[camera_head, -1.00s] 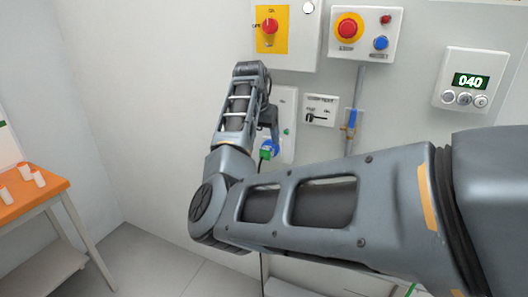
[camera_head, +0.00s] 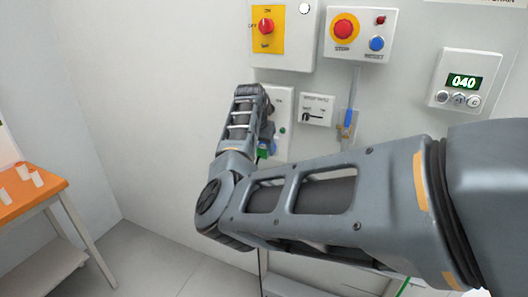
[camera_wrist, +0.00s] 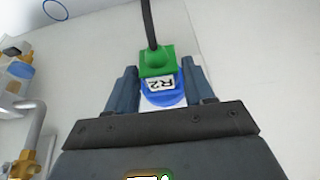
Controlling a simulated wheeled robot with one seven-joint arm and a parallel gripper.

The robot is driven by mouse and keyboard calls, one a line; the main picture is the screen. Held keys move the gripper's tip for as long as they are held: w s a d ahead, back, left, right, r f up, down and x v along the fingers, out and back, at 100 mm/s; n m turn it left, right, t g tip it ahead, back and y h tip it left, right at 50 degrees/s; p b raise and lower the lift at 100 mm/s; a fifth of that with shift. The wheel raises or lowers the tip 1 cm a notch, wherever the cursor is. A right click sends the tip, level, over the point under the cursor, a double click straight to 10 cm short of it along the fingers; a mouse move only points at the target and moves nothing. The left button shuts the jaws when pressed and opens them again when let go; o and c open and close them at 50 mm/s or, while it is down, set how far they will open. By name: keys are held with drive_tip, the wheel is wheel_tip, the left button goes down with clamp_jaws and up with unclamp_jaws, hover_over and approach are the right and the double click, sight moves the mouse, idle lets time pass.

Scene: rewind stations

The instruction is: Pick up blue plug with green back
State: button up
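The blue plug with the green back (camera_wrist: 158,80) is in the middle of the wrist view, labelled R2, with a dark cable leaving its green back. My gripper (camera_wrist: 160,82) has one finger on each side of the plug. White surface shows between the fingers around its lower blue part, and I see no clear grip. In the head view, the plug's green back (camera_head: 263,153) shows just above my forearm, and my gripper (camera_head: 267,137) is over the blue part and mostly hides it. The plug is by a white wall box (camera_head: 284,105); whether it sits in a socket is hidden.
Above are a panel with a red knob on yellow (camera_head: 266,27) and a box with red and blue buttons (camera_head: 358,35). A small switch box (camera_head: 317,110) and a pipe with a blue-handled valve (camera_head: 348,118) are right of the plug. An orange table (camera_head: 30,190) stands left.

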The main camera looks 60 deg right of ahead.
drive_tip(key=c, duration=0.8)
drive_tip(key=shift+r, duration=0.1)
drive_tip(key=shift+a+r, duration=0.35)
drive_tip(key=shift+c, duration=0.5)
drive_tip(key=a+r+b, duration=0.1)
drive_tip(key=a+r, duration=0.1)
drive_tip(key=a, duration=0.2)
drive_tip(key=a+r+b, duration=0.1)
drive_tip(key=a+r, duration=0.1)
drive_tip(key=a, duration=0.3)
drive_tip(key=s+a+r+b, duration=0.1)
drive_tip(key=a+r, duration=0.2)
drive_tip(key=a, duration=0.1)
drive_tip(key=shift+a+r, duration=0.1)
drive_tip(key=shift+a, duration=0.05)
clamp_jaws()
drive_tip(key=o, duration=0.6)
unclamp_jaws()
drive_tip(key=c, duration=0.6)
drive_tip(key=shift+o, duration=0.2)
drive_tip(key=shift+s+a, duration=0.2)
drive_tip(key=shift+a, duration=1.35)
